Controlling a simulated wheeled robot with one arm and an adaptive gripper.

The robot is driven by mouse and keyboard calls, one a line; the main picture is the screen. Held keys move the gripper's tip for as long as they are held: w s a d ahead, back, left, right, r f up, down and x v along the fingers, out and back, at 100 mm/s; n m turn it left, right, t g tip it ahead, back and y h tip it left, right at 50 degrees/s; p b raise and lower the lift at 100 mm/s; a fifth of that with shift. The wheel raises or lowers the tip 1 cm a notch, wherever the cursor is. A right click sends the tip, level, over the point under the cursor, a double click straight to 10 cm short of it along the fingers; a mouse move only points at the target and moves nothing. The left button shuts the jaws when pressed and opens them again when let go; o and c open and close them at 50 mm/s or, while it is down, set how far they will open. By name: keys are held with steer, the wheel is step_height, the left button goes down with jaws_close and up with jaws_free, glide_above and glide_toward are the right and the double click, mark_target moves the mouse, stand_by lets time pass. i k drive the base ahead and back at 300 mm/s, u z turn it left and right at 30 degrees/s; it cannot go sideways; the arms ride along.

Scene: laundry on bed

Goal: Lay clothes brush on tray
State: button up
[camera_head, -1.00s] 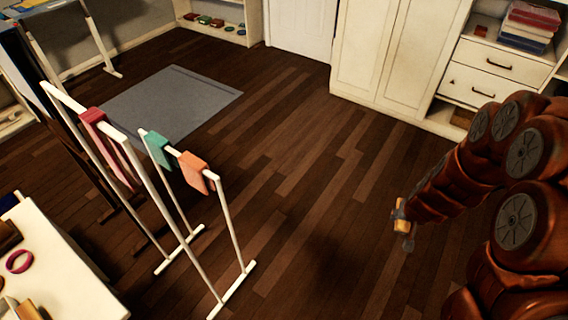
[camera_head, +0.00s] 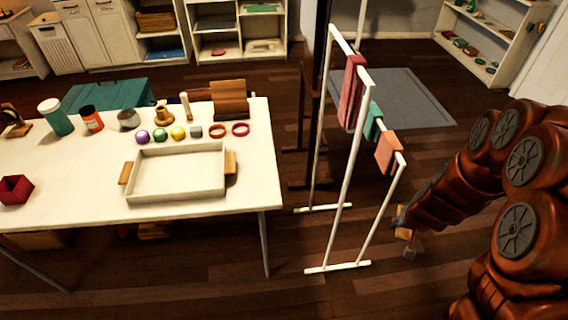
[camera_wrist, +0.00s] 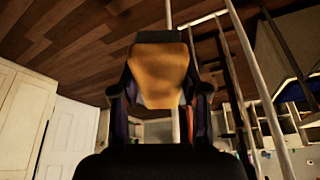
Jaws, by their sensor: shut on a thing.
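The tray (camera_head: 176,195) is a shallow cream box with wooden handles at its left and right ends. It sits empty on the white table in the head view. My gripper (camera_head: 402,224) is at the right of the head view, past the drying rack and well away from the tray. It is shut on the clothes brush (camera_head: 408,243), which is small and partly hidden there. In the wrist view the brush (camera_wrist: 160,72) shows as an orange-brown wooden block with a dark edge, between the two fingers.
The white table (camera_head: 70,200) also carries balls, rings, jars and a red box (camera_head: 15,189). A white drying rack (camera_head: 345,150) with hanging cloths stands between table and arm. A teal chest (camera_head: 110,95) is behind the table. Floor around the rack is open.

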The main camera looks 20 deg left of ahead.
mark_target(179, 174)
steer(key=u, duration=2.65)
steer(key=i, duration=0.1)
steer(key=u, duration=0.05)
